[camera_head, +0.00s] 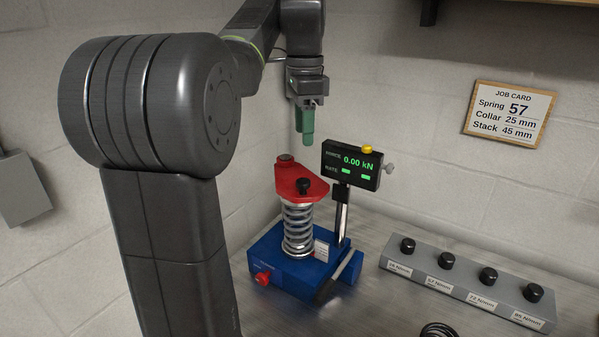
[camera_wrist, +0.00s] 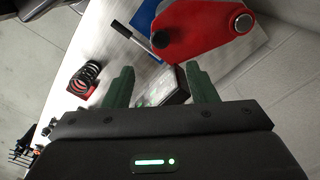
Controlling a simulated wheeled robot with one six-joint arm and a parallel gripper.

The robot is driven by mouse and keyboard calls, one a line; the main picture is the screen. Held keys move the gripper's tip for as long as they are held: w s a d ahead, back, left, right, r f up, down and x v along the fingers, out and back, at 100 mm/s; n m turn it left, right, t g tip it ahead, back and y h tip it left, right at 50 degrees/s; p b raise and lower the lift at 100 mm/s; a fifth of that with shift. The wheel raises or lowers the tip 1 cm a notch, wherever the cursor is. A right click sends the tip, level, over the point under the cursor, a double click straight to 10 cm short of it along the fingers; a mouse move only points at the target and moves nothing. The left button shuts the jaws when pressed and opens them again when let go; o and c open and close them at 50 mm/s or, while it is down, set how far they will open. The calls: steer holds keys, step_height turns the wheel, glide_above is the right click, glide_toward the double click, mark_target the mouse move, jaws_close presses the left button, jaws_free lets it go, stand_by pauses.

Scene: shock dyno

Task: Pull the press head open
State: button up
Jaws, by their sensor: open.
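A display (camera_head: 352,165) reading 0.00 kN stands right of the press head, close to my gripper. A black-gripped lever (camera_head: 340,277) lies at the base's right. A grey rack (camera_head: 465,283) with several black knobs is at the right. A job card (camera_head: 509,113) hangs on the wall.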

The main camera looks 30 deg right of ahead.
mark_target(303, 181)
step_height(303, 181, down, 12)
steer(key=shift+r, duration=0.15)
steer(key=shift+c, duration=0.2)
jaws_close()
